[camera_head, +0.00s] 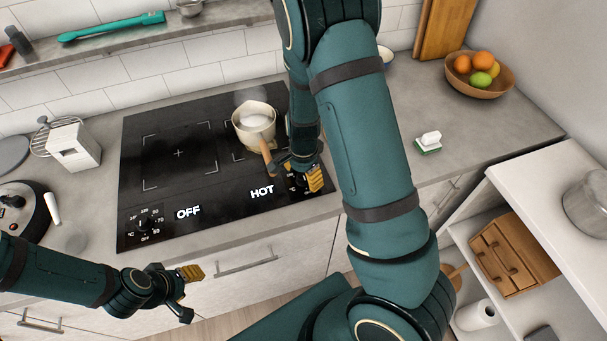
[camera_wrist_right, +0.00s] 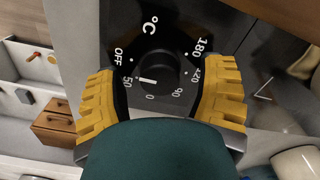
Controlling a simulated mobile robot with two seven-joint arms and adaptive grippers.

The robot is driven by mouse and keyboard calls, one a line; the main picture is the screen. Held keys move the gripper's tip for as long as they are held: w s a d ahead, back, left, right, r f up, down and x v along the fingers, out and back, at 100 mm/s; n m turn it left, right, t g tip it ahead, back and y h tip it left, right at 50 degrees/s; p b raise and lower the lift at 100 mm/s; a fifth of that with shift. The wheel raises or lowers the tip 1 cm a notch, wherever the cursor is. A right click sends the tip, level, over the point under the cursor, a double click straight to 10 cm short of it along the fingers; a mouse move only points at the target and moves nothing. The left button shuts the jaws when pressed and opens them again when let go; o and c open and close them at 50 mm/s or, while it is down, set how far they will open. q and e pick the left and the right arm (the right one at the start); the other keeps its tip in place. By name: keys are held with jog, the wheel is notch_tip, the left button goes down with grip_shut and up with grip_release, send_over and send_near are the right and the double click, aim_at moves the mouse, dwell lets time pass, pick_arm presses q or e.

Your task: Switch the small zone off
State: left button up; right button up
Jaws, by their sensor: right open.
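The black hob (camera_head: 150,190) has two zones, with a cream pot (camera_head: 244,132) with a wooden handle on the smaller right-hand one. White "HOT" text shows by the right knob, and "OFF" by the left knob (camera_head: 143,224). My right gripper (camera_head: 305,180) is over the right knob, mostly hiding it in the head view. In the right wrist view, this black knob (camera_wrist_right: 162,72) sits between my open yellow fingers, with visible room on both sides. Its white mark lies on the side of the "OFF" and "50" print. My left gripper (camera_head: 184,291) is open and empty before the drawer fronts.
The pot's handle (camera_head: 268,157) reaches close to my right gripper. A white toaster-like box (camera_head: 75,148) stands left of the hob. A fruit bowl (camera_head: 476,84) and a green-and-white item (camera_head: 429,142) are on the right counter. The counter's front edge runs below the knobs.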

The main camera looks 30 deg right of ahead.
aim_at(304, 175)
notch_tip(304, 175, up, 12)
dwell(0.5)
jog(key=shift+f, duration=0.1)
